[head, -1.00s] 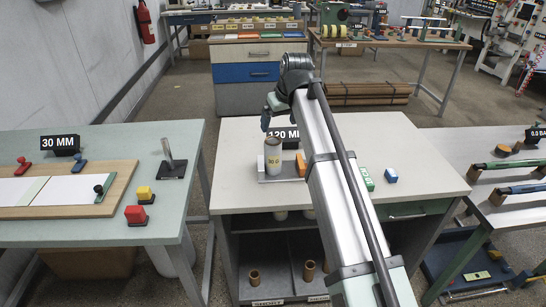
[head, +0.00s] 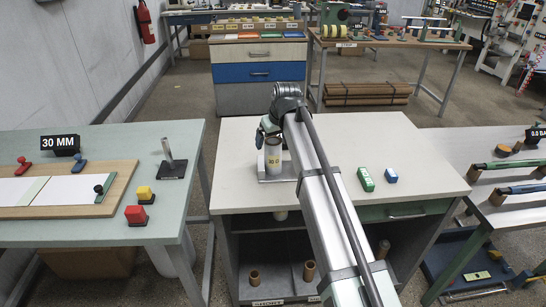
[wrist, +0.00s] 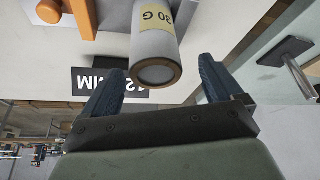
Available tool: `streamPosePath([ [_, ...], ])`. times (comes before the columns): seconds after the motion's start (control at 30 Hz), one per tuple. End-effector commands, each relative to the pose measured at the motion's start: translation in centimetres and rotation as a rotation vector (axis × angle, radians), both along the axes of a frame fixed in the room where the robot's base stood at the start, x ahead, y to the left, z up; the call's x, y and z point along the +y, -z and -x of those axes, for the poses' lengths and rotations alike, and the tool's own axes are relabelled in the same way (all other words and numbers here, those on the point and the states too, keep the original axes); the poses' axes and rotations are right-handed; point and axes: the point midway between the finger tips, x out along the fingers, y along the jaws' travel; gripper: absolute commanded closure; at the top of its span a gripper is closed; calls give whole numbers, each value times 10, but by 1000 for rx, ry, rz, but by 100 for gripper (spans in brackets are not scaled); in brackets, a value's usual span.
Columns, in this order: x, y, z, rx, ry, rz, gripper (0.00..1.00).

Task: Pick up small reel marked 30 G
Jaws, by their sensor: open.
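The small reel (head: 273,158) is a grey-white cylinder with a yellow label, standing upright on a grey plate (head: 264,177) on the middle table. In the wrist view the reel (wrist: 154,50) shows its label reading "30 G" and a brown-rimmed end. My gripper (wrist: 157,82) is open, with one dark blue finger on each side of the reel's near end. The reel lies between and a little beyond the fingertips, and I see no contact. In the head view my gripper (head: 268,130) is just above and behind the reel, partly hidden by my arm.
A black "120 MM" sign (wrist: 110,83) is close to the left finger in the wrist view. An orange block (wrist: 70,15) is at its upper left. A green block (head: 366,179) and a blue block (head: 391,175) lie to the right on the table (head: 420,165).

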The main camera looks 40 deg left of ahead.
Motion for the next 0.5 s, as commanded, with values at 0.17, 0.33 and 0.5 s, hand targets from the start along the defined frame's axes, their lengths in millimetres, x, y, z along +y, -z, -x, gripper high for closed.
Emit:
streamPosePath([
  [0.17, 6, 22, -8, 1, 0, 1, 7],
  [0.33, 12, 37, -10, -1, 0, -1, 7],
  [0.5, 12, 38, -10, -2, 1, -1, 7],
])
